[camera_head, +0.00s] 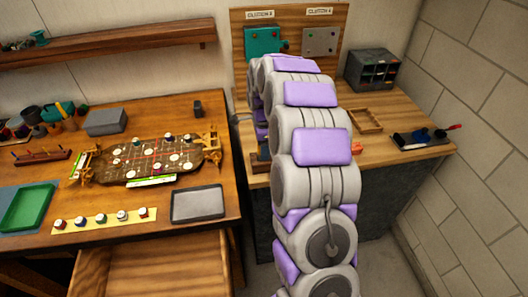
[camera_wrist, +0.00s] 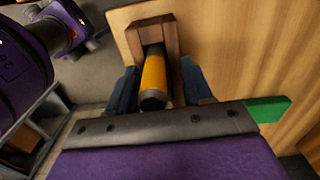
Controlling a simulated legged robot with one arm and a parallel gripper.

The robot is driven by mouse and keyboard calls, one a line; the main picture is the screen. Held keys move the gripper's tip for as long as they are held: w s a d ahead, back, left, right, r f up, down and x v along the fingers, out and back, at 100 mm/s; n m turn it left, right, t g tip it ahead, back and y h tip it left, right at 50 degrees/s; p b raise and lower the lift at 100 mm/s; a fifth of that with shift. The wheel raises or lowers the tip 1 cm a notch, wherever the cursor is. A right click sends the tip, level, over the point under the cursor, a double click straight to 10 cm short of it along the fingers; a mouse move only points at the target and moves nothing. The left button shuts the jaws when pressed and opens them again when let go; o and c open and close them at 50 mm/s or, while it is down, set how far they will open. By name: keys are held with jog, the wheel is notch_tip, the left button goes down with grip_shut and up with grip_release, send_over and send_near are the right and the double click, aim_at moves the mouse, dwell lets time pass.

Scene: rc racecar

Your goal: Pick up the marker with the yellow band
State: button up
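In the wrist view, the marker with the yellow band (camera_wrist: 153,73) sits in a small wooden holder (camera_wrist: 169,38). Its dark rounded end points toward my gripper, and its far end is hidden within the holder. My gripper (camera_wrist: 159,68) is open, with one dark blue finger to the left of the marker and one to the right. A gap shows between each finger and the marker. In the head view, my arm reaches over the right-hand bench and hides the gripper and the marker.
The holder stands near the edge of the wooden bench top (camera_wrist: 235,50), with floor beyond. A green piece (camera_wrist: 268,109) lies right of the gripper. On the right bench are an empty wooden tray (camera_head: 366,121), a dark drawer unit (camera_head: 371,70) and a dark mat with tools (camera_head: 421,138).

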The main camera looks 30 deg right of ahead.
jog(key=shift+a+r, duration=0.15)
jog(key=shift+a, duration=0.9)
jog(key=c, duration=0.4)
jog(key=shift+c, duration=1)
jog(key=shift+d, duration=0.2)
jog(key=shift+c, duration=0.8)
jog(key=shift+d, duration=0.65)
grip_shut()
jog(key=shift+a, duration=0.3)
notch_tip(320, 180, up, 10)
jog(key=p, duration=0.2)
jog(key=shift+p, duration=0.3)
